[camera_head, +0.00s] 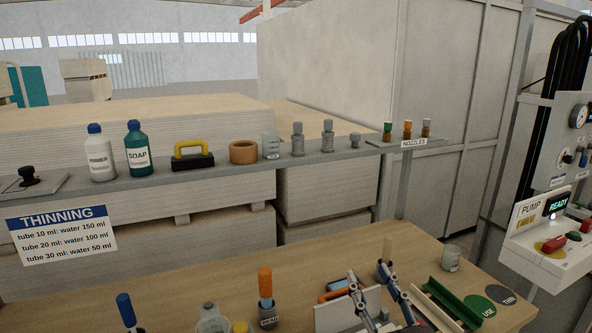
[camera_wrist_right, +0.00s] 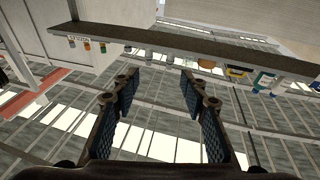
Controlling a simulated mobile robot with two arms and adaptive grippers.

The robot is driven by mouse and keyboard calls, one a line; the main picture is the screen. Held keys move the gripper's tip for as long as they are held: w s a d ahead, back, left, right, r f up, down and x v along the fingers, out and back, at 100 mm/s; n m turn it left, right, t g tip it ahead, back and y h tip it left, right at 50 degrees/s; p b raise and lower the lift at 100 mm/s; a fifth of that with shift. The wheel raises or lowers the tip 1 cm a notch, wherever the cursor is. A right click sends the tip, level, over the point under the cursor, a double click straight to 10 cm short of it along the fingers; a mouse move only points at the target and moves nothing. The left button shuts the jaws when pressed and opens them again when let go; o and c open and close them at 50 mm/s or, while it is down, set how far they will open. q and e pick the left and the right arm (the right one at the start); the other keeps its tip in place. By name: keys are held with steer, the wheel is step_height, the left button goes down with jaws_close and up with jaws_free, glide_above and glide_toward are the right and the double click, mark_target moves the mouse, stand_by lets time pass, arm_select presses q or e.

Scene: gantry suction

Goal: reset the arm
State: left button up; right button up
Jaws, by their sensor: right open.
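My right gripper (camera_head: 368,273) is at the lower middle right of the head view, over the wooden workbench (camera_head: 190,297). Its two blue-padded fingers are spread apart, with nothing between them. The right wrist view also shows this gripper (camera_wrist_right: 158,78) open and empty, with the shelf and its bottles upside down beyond the fingertips. My left gripper does not show in either view.
On the bench are an orange-handled tool (camera_head: 265,283), a blue-handled tool (camera_head: 126,310), a green tray (camera_head: 455,299) and a glass (camera_head: 450,258). A pump panel (camera_head: 540,240) stands at right.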

steer(key=s+d+f+m+g+h, duration=0.1)
steer(key=s+d+f+g+h, duration=0.2)
steer(key=f, duration=0.4)
steer(key=s+d+f+m+g+h, duration=0.1)
steer(key=s+d+f+g, duration=0.2)
steer(key=f, duration=0.4)
steer(key=s+d+f+m+g+h, duration=0.1)
steer(key=s+d+f+g, duration=0.15)
steer(key=s+f, duration=0.35)
steer(key=s+a+f+n+g+y, duration=0.1)
steer(key=s+f+g, duration=0.4)
steer(key=s, duration=0.4)
steer(key=s+a+f+n+g, duration=0.1)
steer(key=s+a+f+g, duration=0.15)
steer(key=s+f, duration=0.55)
step_height(320, 180, down, 24)
steer(key=s+d+g, duration=0.1)
steer(key=s+g, duration=0.1)
steer(key=s, duration=0.1)
steer(key=s+d+f+g, duration=0.1)
steer(key=s+d+f, duration=0.2)
steer(key=s+f, duration=1.3)
steer(key=shift+s+f, duration=0.3)
steer(key=shift+s, duration=0.15)
